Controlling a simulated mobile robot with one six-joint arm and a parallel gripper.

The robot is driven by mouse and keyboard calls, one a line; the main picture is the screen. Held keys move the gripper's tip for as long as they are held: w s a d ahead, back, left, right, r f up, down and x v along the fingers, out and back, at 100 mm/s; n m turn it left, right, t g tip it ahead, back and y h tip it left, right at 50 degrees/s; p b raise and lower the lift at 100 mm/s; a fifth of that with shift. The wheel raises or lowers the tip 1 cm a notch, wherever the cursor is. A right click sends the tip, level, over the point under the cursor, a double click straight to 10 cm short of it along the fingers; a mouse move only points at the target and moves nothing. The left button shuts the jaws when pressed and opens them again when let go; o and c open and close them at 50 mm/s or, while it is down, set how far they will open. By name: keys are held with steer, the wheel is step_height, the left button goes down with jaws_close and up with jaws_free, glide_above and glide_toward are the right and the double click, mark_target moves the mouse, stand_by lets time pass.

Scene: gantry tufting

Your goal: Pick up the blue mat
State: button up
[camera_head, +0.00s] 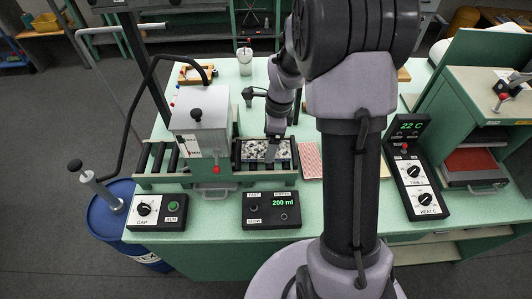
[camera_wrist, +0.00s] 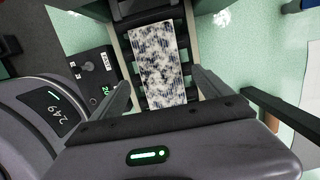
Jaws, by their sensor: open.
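A mat (camera_head: 255,151) with a white surface and dark blue-black flecks lies flat on the dark rollers (camera_head: 242,170) to the right of the grey machine. My gripper (camera_wrist: 163,90) is open, with one finger on each side of the mat. I cannot tell whether the fingers touch it. In the head view my gripper (camera_head: 271,150) is over the mat's right part and hides some of it.
The grey machine (camera_head: 202,130) with a black hose stands left of the mat. A pink sheet (camera_head: 311,160) lies right of the rollers. Control boxes (camera_head: 271,211) line the front edge, a press (camera_head: 478,140) stands at right, and a blue drum (camera_head: 110,215) stands at left.

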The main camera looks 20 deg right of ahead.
steer(key=f, duration=0.3)
steer(key=shift+w+a, duration=0.2)
steer(key=shift+r, duration=0.15)
steer(key=c, duration=1.5)
steer(key=shift+o, duration=0.2)
steer(key=shift+r, duration=0.6)
step_height(320, 180, up, 3)
steer(key=shift+f+p, duration=0.2)
steer(key=shift+p, duration=0.4)
steer(key=s+d+r, duration=0.1)
steer(key=s+d, duration=0.1)
steer(key=s, duration=1.4)
steer(key=shift+p, duration=0.3)
